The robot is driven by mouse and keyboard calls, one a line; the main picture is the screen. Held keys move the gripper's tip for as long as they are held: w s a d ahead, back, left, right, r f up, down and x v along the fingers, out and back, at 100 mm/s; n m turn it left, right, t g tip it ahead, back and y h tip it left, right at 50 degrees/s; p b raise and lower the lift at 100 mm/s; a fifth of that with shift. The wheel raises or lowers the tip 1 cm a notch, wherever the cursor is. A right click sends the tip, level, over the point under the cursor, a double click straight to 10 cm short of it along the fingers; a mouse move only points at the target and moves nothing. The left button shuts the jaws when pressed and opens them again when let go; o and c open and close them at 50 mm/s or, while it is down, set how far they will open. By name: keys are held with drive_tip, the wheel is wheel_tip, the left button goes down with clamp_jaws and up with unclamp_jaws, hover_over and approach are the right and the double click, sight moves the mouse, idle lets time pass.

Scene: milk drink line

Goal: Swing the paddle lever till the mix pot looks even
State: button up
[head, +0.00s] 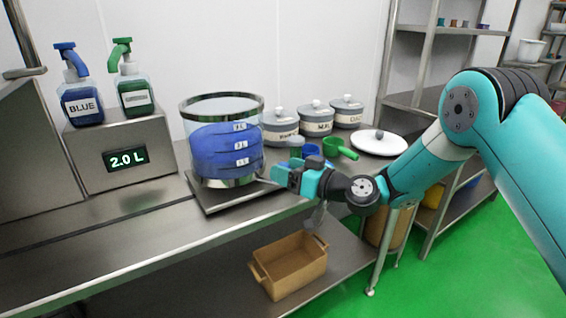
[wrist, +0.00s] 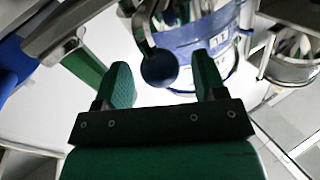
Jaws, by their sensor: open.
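The mix pot (head: 222,150) is a clear cylinder with a metal rim, standing on a metal base on the bench. Its contents look blue, with white volume labels on the side; fine streaks are too small to tell. In the wrist view the pot (wrist: 195,40) is beyond the fingers. The paddle lever (wrist: 158,68) shows there as a metal rod with a dark round knob, seen between the two fingers. My gripper (head: 284,176) is open at the pot's lower right, and in the wrist view its fingers (wrist: 162,85) stand apart. Whether they touch the knob cannot be told.
Blue (head: 80,100) and green (head: 134,92) pump bottles stand on a box (head: 125,157) reading 2.0 L. Lidded canisters (head: 317,120), a green scoop (head: 338,148) and a white round lid (head: 379,142) are behind my arm. A brown crate (head: 289,267) sits on the shelf below.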

drive_tip(key=shift+w+a, duration=0.35)
drive_tip(key=shift+a, duration=0.25)
clamp_jaws()
